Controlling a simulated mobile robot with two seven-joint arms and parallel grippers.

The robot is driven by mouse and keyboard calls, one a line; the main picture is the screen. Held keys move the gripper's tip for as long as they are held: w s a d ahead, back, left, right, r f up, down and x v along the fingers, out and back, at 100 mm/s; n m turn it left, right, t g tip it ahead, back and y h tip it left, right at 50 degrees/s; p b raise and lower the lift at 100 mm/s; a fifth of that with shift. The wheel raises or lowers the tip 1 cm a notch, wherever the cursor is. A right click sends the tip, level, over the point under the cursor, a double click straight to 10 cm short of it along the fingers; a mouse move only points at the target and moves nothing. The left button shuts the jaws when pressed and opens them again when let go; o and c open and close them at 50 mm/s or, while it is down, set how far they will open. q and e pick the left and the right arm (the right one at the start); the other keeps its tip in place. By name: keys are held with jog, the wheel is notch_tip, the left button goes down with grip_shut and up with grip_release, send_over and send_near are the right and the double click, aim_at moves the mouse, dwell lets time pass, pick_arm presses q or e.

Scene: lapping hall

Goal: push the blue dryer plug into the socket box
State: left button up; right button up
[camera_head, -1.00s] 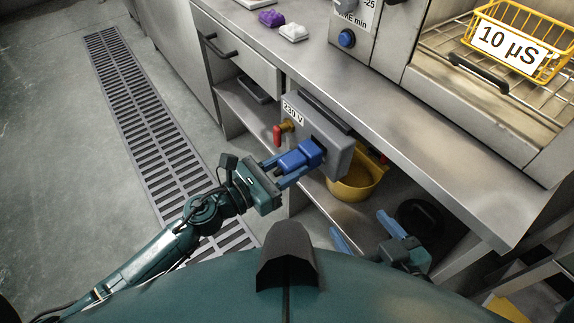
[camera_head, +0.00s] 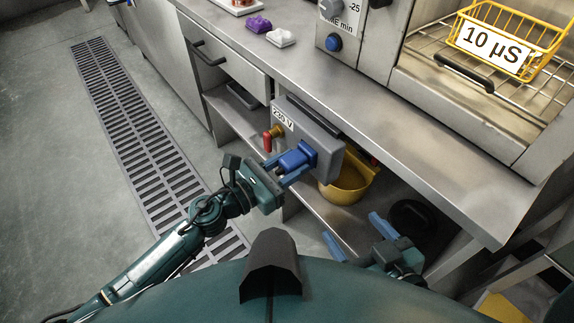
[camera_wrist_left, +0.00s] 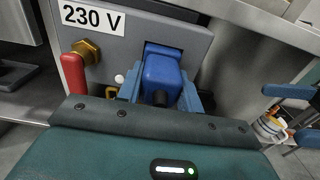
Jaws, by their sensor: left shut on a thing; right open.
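The blue dryer plug (camera_head: 294,160) is at the front face of the grey socket box (camera_head: 327,160), which carries a 230 V label. My left gripper (camera_head: 283,167) is shut on the plug, one finger on each side. In the left wrist view the plug (camera_wrist_left: 161,78) points away from me into the box front (camera_wrist_left: 205,45), roughly upright. The plug hides the socket opening, so I cannot tell how deep it sits. My right gripper (camera_head: 358,236) is open and empty, low in front of the shelf.
A red lever (camera_head: 267,142) on a brass fitting is just left of the plug. A yellow container (camera_head: 349,186) stands below and behind the box. A floor drain grating (camera_head: 140,140) runs along the left.

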pick_arm(q)
jog(key=shift+w+d, duration=0.25)
jog(key=shift+d, duration=0.15)
jog(key=o, duration=1.2)
jog(key=shift+a, duration=0.1)
pick_arm(e)
jog(key=shift+f, duration=0.1)
pick_arm(q)
jog(key=b+v, duration=0.1)
jog(key=v, duration=1.2)
jog(key=shift+b, duration=0.35)
pick_arm(e)
jog(key=shift+w+a+f+n, duration=0.2)
jog(key=shift+a+f+n, duration=0.3)
jog(key=shift+f, duration=0.35)
